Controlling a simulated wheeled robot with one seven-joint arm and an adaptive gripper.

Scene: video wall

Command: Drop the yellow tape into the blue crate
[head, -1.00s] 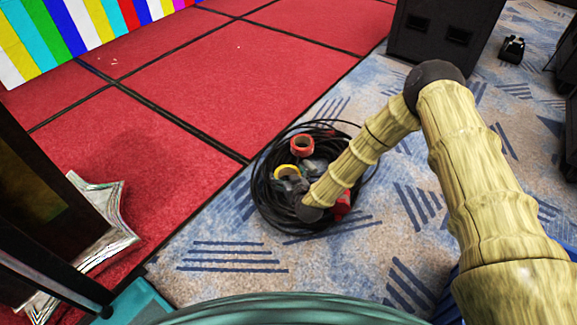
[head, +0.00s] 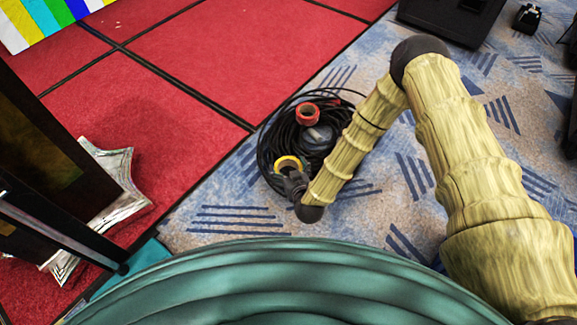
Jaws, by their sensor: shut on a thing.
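The yellow tape (head: 288,163) is a small ring held at the tips of my gripper (head: 291,174). My gripper is dark and shut on it, near the left front edge of the black cable coil in the picture. How high the tape is above the floor is hard to tell.
A red tape roll (head: 307,114) sits on the black cable coil (head: 268,145). A dark stand with a pale star-shaped base (head: 112,190) is at left. A black speaker box (head: 450,22) stands at the back. Patterned carpet (head: 225,218) is clear at front.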

